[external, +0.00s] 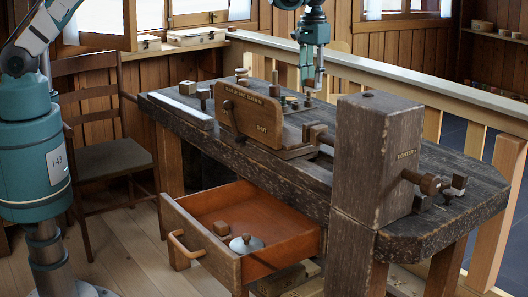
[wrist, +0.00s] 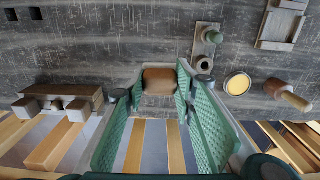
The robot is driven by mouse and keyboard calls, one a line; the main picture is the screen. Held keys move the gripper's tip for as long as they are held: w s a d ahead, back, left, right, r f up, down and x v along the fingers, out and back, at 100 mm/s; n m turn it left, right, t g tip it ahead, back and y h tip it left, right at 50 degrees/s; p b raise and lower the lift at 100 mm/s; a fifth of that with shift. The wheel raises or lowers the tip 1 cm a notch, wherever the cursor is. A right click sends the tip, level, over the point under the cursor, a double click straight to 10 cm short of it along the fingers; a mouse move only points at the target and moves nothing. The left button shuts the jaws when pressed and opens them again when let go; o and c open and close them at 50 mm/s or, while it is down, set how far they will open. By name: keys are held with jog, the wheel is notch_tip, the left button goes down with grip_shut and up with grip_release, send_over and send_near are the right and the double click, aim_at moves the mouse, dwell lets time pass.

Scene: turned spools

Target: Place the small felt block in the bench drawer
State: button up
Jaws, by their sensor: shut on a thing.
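My gripper (wrist: 160,85) is shut on a small brown block with rounded edges (wrist: 160,80), which looks like the small felt block. In the external view my gripper (external: 313,86) is above the far side of the bench top, behind the wooden vise jaw; the block is too small to make out there. The bench drawer (external: 205,249) is pulled open at the front of the bench, well below and left of my gripper.
The tall wooden post (external: 372,160) and the vise jaw (external: 252,115) stand up from the bench. Several small turned pieces lie on the bench top, including a yellow-topped disc (wrist: 238,84) and a wooden-handled tool (wrist: 288,95). Much of the drawer floor is bare.

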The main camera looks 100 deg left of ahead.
notch_tip(320, 180, up, 11)
jog(key=b, duration=1.1)
send_over(207, 225)
notch_tip(207, 225, down, 28)
jog(key=shift+f, duration=0.15)
jog(key=shift+a+f, duration=0.1)
jog(key=shift+w+f+b, duration=0.1)
jog(key=shift+f+b, duration=0.95)
jog(key=shift+f, duration=1.95)
jog(key=shift+f, duration=0.1)
jog(key=shift+f+b, duration=0.55)
jog(key=shift+f, duration=1.25)
